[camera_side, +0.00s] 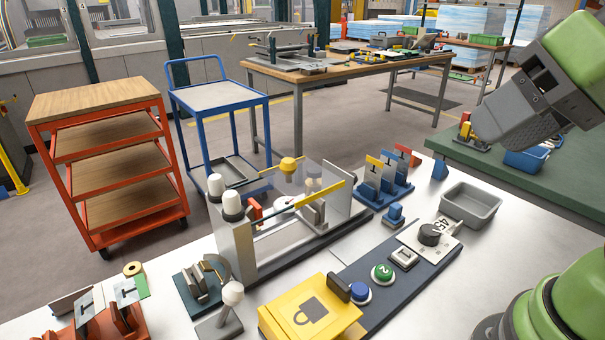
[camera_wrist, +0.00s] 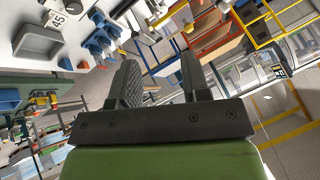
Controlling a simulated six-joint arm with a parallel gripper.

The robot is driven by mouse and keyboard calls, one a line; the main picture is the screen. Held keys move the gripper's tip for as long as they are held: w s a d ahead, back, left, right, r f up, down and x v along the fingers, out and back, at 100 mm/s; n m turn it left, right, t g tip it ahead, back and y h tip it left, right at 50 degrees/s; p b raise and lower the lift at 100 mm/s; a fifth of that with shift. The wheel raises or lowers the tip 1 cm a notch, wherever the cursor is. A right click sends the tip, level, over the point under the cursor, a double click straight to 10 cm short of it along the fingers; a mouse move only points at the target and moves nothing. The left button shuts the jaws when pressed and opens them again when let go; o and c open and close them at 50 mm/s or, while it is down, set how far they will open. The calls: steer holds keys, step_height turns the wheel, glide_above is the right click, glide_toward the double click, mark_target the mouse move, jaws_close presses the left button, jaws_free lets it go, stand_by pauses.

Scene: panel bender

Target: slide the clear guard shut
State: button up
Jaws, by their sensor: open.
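The clear guard (camera_side: 336,203) is a see-through panel with a yellow strip on its top edge, on the grey bender frame (camera_side: 243,245) in the middle of the side view. It stands toward the right end of the frame, and parts inside show beside and through it. How far it is open is hard to tell. My gripper (camera_side: 478,128) is at the upper right, raised well above the bench and apart from the guard. In the wrist view, the two fingers (camera_wrist: 158,72) stand apart with nothing between them. The guard is not clear in that view.
A yellow lock box (camera_side: 310,308) and a control strip with blue and green buttons (camera_side: 383,273) lie in front of the bender. Blue holders (camera_side: 384,182) and an empty grey tray (camera_side: 470,204) stand to its right. White-capped posts (camera_side: 232,203) rise at its left.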

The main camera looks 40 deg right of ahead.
steer(key=w+r+m+g, duration=0.1)
steer(key=w+r+m, duration=0.15)
steer(key=w, duration=0.35)
steer(key=m+g+h, duration=0.2)
steer(key=m+g, duration=0.2)
steer(key=m, duration=0.5)
glide_toward(289, 159)
steer(key=f, duration=0.4)
steer(key=w+f, duration=0.1)
steer(key=f, duration=0.3)
steer(key=w+f, duration=0.1)
steer(key=f, duration=0.2)
steer(key=shift+w+f, duration=0.15)
steer(key=shift+f, duration=0.05)
steer(key=shift+c, duration=0.3)
